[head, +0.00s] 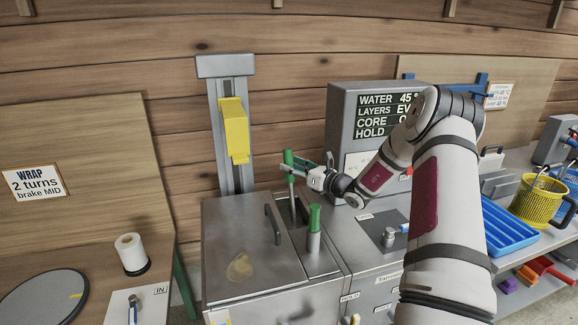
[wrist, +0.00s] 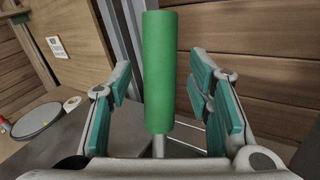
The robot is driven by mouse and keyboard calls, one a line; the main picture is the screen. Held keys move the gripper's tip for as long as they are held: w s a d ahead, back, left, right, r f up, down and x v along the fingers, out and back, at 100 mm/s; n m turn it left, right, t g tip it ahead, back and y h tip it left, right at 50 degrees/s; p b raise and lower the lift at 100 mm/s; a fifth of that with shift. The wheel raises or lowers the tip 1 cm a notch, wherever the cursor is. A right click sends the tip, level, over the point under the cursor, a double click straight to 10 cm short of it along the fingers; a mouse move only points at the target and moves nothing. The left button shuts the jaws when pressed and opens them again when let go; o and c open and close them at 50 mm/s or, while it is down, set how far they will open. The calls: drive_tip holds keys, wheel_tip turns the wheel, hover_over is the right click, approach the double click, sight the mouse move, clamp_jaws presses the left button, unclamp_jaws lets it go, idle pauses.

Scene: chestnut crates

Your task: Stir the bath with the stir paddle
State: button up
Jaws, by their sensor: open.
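The stir paddle has a green cylindrical handle (head: 289,158) on a thin grey shaft, standing nearly upright over the dark slot in the steel bath (head: 228,225). Its lower end is hidden. My gripper (head: 302,167) is at the handle from the right, its jaws open. In the wrist view the green handle (wrist: 159,75) stands between the two teal-padded fingers of my gripper (wrist: 160,92), with a gap on each side. The bath has a flat lid with a dark bar handle (head: 272,225). Water inside does not show.
A second green-handled piece (head: 314,218) stands at the slot's front. A steel post with a yellow block (head: 234,130) rises behind the bath. A grey display box (head: 375,120) stands behind my arm. A blue tray (head: 508,230) and yellow basket (head: 538,200) are at right.

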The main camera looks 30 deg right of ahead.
drive_tip(key=shift+x, duration=1.05)
clamp_jaws()
drive_tip(key=shift+s, duration=0.1)
